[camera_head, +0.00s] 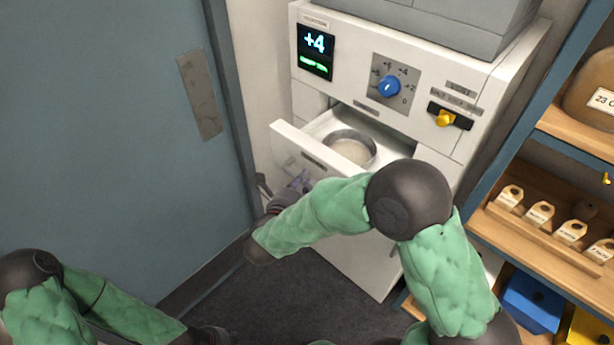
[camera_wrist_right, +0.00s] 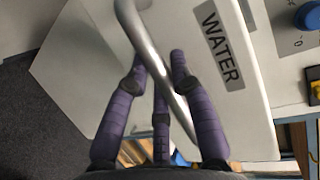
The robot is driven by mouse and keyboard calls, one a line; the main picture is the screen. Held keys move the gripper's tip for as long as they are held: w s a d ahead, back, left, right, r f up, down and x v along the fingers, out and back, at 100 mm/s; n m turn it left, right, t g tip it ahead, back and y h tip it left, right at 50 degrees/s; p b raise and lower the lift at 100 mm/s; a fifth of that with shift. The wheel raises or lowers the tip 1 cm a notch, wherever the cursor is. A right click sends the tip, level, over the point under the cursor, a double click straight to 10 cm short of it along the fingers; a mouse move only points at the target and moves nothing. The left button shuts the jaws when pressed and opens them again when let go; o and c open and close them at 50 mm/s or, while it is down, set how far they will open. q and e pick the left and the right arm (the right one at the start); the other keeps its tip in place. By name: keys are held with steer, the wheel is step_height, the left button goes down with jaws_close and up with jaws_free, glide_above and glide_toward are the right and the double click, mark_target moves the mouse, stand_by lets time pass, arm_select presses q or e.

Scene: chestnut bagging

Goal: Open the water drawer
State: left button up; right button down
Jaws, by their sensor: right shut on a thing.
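The water drawer (camera_head: 291,141) is pulled out of the white machine in the head view. A round metal pan (camera_head: 350,147) with pale contents sits inside it. In the right wrist view the white drawer front (camera_wrist_right: 236,118) carries a "WATER" label (camera_wrist_right: 218,45) and a metal bar handle (camera_wrist_right: 146,48). My right gripper (camera_wrist_right: 164,68) has its purple fingers shut on this handle. In the head view the right gripper (camera_head: 301,183) is at the drawer front, partly hidden by my arm. My left gripper (camera_head: 212,336) is at the bottom edge, its fingers not clear.
The machine's panel has a "+4" display (camera_head: 315,50), a blue dial (camera_head: 388,86) and a yellow knob (camera_head: 445,118). A blue-grey door (camera_head: 110,120) stands on the left. A wooden shelf (camera_head: 545,245) with tagged items and a blue bin (camera_head: 532,302) is on the right. Dark floor lies below.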

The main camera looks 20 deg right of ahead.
stand_by(0.3)
steer(key=c, duration=1)
jaws_free()
steer(key=shift+c, duration=0.2)
steer(key=shift+s+a, duration=0.1)
steer(key=v, duration=1.1)
steer(key=shift+s+a, duration=0.25)
steer(key=shift+s, duration=0.1)
